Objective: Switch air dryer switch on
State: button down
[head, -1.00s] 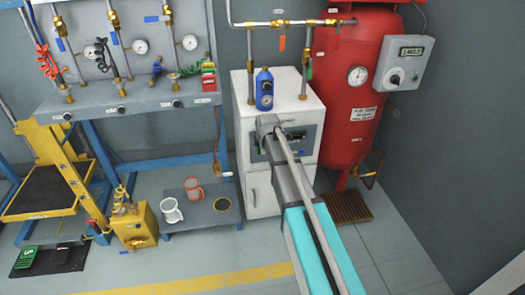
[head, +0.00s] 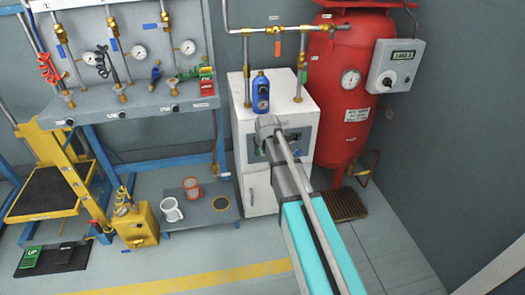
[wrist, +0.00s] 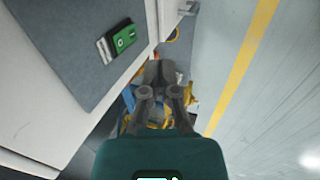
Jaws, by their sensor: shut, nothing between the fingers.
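The air dryer appears to be the white cabinet (head: 262,192) with a dark front panel (head: 303,138), partly hidden behind my arm in the head view. In the wrist view a green switch (wrist: 124,38) sits on a grey panel (wrist: 60,35) at the upper left, with a white and dark part beside it. I cannot tell whether it is on or off. My gripper (wrist: 159,68) is shut and empty, to the right of and below the switch in that picture, apart from it. In the head view my gripper's fingers are hidden at the cabinet's front.
A blue filter bottle (head: 261,92) stands in front of the pipes on the cabinet top. A red tank (head: 345,110) with a grey control box (head: 395,66) is to the right. A blue-framed bench (head: 130,105) stands left.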

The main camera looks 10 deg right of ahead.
jog(key=p+v, duration=0.5)
jog(key=v, duration=0.1)
jog(key=shift+w, duration=0.15)
dwell(0.6)
